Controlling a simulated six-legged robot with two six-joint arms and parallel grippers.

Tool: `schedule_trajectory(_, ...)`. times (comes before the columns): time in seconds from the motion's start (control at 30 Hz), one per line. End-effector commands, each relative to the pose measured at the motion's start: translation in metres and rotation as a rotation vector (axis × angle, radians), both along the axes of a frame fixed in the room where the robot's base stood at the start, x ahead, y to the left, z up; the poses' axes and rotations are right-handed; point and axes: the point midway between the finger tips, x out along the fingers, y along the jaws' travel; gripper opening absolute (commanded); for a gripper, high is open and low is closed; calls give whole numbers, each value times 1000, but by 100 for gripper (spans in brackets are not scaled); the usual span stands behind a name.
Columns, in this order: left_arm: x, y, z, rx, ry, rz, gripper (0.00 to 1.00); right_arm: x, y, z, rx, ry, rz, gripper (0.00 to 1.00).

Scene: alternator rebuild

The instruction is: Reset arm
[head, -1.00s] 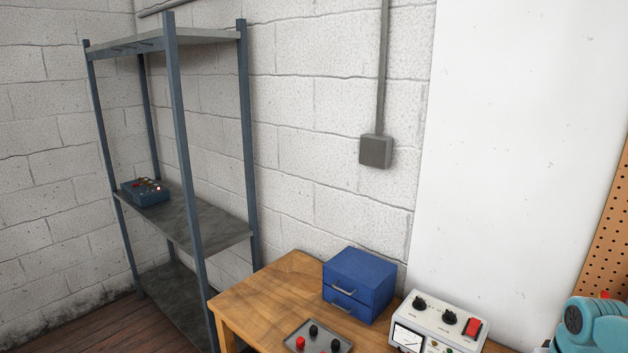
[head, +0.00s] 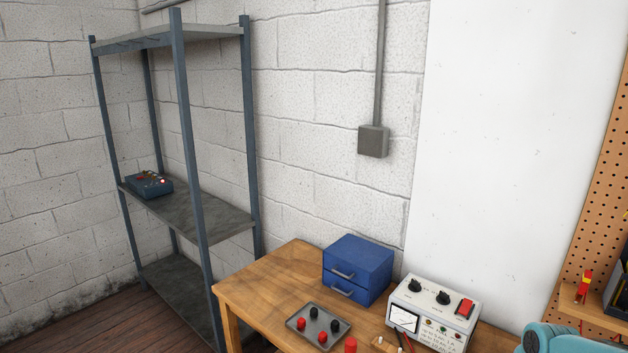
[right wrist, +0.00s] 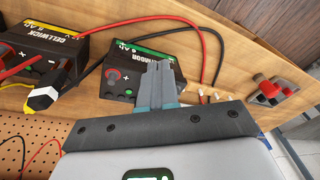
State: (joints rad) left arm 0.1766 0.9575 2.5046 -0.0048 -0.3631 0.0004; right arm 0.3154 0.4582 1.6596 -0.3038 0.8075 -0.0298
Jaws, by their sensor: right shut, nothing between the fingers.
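The task names no object, only my arm. My right gripper (right wrist: 160,85) shows in the right wrist view with its two teal-grey fingers together and nothing between them. Its tips overlap the view of a black battery box with a green label (right wrist: 138,68); I cannot tell if they touch it. In the head view, only a teal part of my arm shows at the bottom right corner. My left gripper is in neither current view.
A wooden bench (head: 265,285) holds a blue drawer cabinet (head: 358,268), a white meter (head: 432,312) and a grey tray (head: 297,325). A metal shelf (head: 215,222) stands left. The right wrist view shows another black battery box (right wrist: 45,50), cables and a yellow-black connector (right wrist: 42,98).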

Motion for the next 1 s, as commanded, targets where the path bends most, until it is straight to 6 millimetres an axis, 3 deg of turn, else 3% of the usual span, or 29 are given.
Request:
schedule_trajectory(0.17, 0, 0, -10, 0, 0, -1, 0, -7, 43, -59, 66, 9, 30, 0)
schedule_trajectory(0.33, 0, 0, -23, 0, 0, -1, 0, -34, 104, -134, 155, 25, 51, 0)
schedule_trajectory(0.5, 0, 0, -41, 0, 0, 0, 0, -104, 183, -222, 254, 68, 34, 0)
schedule_trajectory(0.6, 0, 0, -49, 0, 0, -1, 0, -150, 213, -252, 280, 94, 9, 0)
schedule_trajectory(0.7, 0, 0, -54, 0, 0, -1, 0, -187, 230, -268, 287, 114, -11, 0)
schedule_trajectory(0.8, 0, 0, -55, 0, 0, -1, 0, -207, 237, -274, 286, 122, -24, 0)
schedule_trajectory(1.0, 0, 0, -55, 0, 0, -1, 0, -212, 239, -274, 283, 121, -29, 0)
